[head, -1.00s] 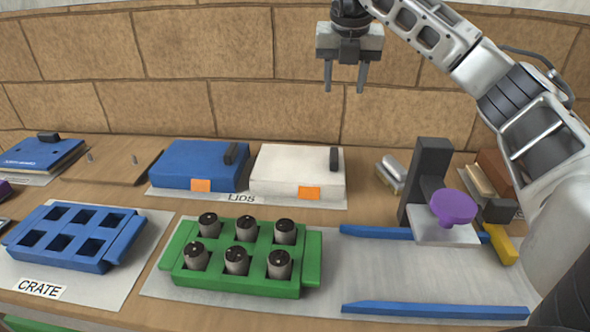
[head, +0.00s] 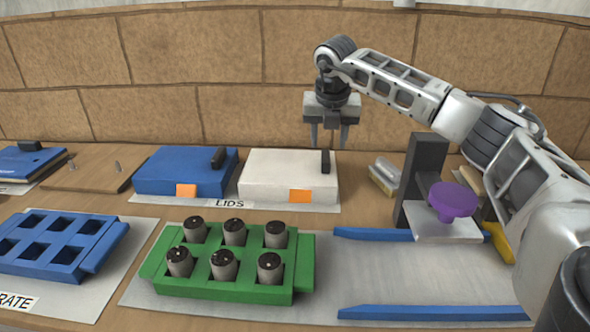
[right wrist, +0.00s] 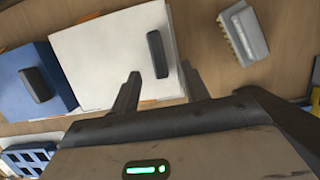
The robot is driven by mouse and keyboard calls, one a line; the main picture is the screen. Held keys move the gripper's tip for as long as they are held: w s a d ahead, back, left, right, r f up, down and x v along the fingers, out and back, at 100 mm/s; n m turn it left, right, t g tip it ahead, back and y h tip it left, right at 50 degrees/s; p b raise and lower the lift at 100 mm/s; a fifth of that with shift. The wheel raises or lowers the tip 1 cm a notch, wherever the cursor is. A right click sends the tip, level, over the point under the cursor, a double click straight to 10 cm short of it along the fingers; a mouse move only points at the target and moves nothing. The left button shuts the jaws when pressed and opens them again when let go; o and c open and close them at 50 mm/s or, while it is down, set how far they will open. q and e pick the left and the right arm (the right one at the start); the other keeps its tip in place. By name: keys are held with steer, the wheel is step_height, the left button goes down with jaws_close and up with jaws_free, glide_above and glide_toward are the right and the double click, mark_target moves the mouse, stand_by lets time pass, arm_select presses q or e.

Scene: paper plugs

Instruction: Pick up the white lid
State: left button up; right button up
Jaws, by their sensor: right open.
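The white lid (head: 285,176) is a box-like block with a dark upright handle (head: 325,161) near its right end and an orange tag on its front. It sits on the LIDS sheet to the right of the blue lid (head: 180,172). My right gripper (head: 329,146) is open and empty, fingers pointing down, by the handle in the head view. In the right wrist view the white lid (right wrist: 105,60) and its handle (right wrist: 157,54) lie beyond the fingers (right wrist: 158,88), with the handle about between them. The remaining height cannot be told exactly. My left gripper is not in view.
A green tray (head: 225,290) with several dark-topped cylinders stands in front of the lids. A dark stand with a purple knob (head: 453,201) and a grey brush-like block (head: 384,176) are to the right. A blue crate (head: 55,245) is at left.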

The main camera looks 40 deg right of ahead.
mark_target(326, 156)
steer(key=x, duration=0.5)
steer(key=shift+w+f, duration=0.1)
steer(key=shift+w, duration=0.1)
jaws_close()
